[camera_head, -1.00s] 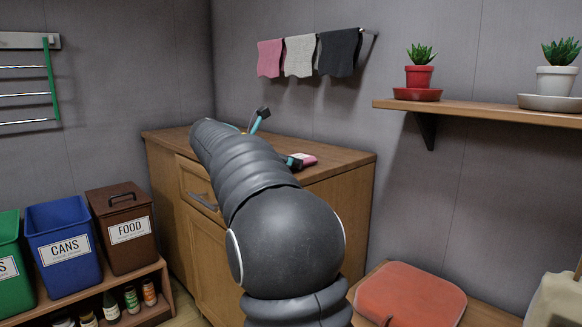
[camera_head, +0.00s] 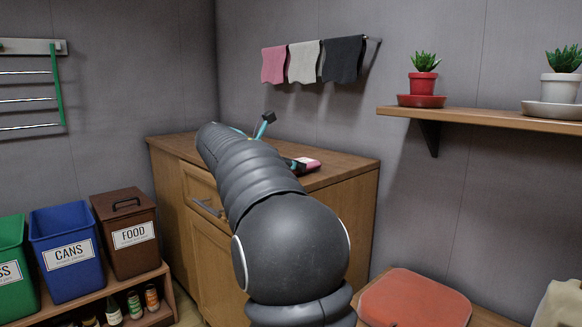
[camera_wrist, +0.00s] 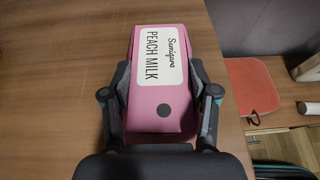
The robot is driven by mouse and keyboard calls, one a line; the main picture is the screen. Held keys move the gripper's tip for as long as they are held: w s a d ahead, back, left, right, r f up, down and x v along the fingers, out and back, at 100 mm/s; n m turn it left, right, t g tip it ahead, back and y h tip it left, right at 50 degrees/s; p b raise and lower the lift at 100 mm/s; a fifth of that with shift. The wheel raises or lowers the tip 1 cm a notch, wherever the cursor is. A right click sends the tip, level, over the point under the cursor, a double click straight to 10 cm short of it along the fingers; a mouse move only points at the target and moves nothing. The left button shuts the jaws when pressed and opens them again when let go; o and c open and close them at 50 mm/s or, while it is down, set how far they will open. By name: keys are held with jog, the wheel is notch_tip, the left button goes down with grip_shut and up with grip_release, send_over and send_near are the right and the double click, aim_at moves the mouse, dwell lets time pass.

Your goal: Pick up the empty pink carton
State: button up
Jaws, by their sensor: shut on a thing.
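In the head view a pink and white end of the carton (camera_head: 308,164) shows to the right of my arm. My arm hides most of the gripper there.
Brown food (camera_head: 128,235) and blue cans (camera_head: 67,255) bins stand left of the cabinet. A shelf with potted plants (camera_head: 485,118) is on the right wall. Cloths (camera_head: 305,62) hang on a rail above the cabinet. A red cushion (camera_head: 415,298) lies at lower right.

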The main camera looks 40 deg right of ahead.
notch_tip(320, 180, up, 4)
jog(key=shift+f+p, duration=0.15)
jog(key=shift+p, duration=0.55)
jog(key=s+r+p, duration=0.1)
jog(key=s+r, duration=0.5)
jog(key=s, duration=0.5)
jog(key=shift+s+a+r, duration=0.3)
jog(key=shift+s+r, duration=0.05)
